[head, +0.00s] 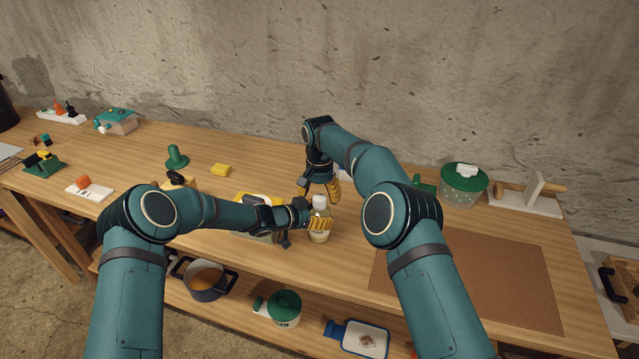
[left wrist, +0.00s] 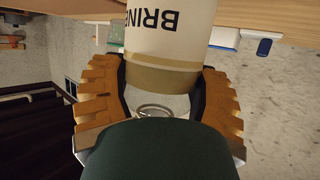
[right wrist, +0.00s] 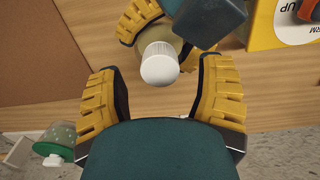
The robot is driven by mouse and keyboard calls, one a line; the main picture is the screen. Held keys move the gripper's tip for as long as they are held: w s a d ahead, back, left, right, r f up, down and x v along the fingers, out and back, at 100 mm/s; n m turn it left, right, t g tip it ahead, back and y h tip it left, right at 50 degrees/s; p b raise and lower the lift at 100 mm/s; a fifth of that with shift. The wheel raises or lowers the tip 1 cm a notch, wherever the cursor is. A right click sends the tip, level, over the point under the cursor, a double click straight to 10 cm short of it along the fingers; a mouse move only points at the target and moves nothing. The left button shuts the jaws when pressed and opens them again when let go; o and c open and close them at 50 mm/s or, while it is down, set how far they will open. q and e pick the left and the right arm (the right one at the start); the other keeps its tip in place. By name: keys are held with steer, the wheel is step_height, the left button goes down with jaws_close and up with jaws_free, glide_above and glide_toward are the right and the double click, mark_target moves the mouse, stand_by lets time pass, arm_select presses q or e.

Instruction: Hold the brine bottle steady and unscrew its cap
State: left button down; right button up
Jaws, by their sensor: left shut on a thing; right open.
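The brine bottle (head: 320,235) stands on the wooden table, pale, with a white ribbed cap (right wrist: 160,64). In the left wrist view the bottle (left wrist: 168,35) shows part of its label, "BRIN", between the fingers. My left gripper (head: 315,222) is shut around the bottle from the left side. My right gripper (right wrist: 158,95) points down above the bottle, open. In the right wrist view the cap is beyond and between its two spread fingers, with a gap on each side. The cap seems untouched by them.
A yellow-and-white box (right wrist: 285,25) stands close to the bottle. A brown mat (head: 490,280) and green-lidded container (head: 464,184) are at right. A concrete wall rises behind the table.

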steer(key=shift+f, duration=1.2)
jaws_close()
steer(key=shift+c, duration=0.7)
jaws_free()
steer(key=shift+r, duration=0.1)
steer(key=shift+o, duration=0.7)
step_height(320, 180, up, 8)
steer(key=shift+f, duration=4.1)
